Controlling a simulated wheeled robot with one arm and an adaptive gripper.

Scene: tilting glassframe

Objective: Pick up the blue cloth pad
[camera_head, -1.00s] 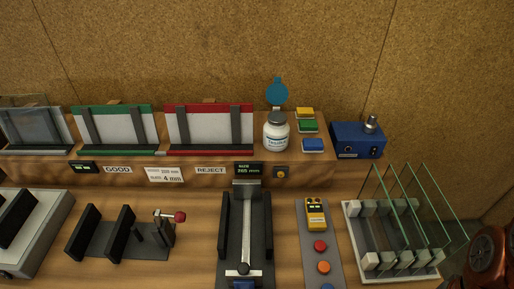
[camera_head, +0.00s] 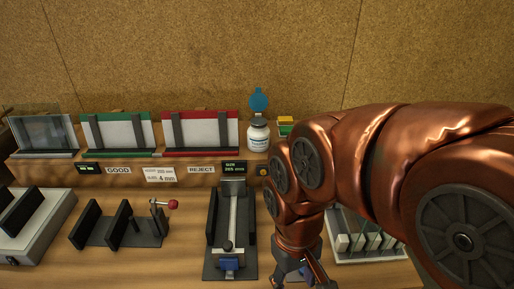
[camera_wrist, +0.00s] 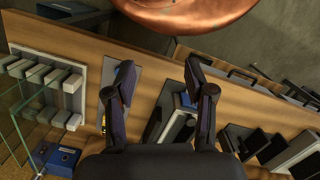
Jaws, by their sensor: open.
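The blue cloth pad does not show now; in the head view my arm covers the shelf spot in front of the green pad (camera_head: 285,130) and yellow pad (camera_head: 286,120). It cannot be made out in the wrist view. My gripper (camera_head: 301,277) is low in the head view, over the front bench, partly cut off by the bottom edge. In the wrist view my gripper (camera_wrist: 163,82) has its two fingers wide apart, with nothing between them but bench.
A white bottle (camera_head: 258,136) stands left of the pads. The glass rack (camera_head: 372,246) is right of my gripper, its upright panes also showing in the wrist view (camera_wrist: 25,140). A blue box (camera_wrist: 57,158) lies beyond it. The gauge (camera_head: 230,215) stands left of my gripper.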

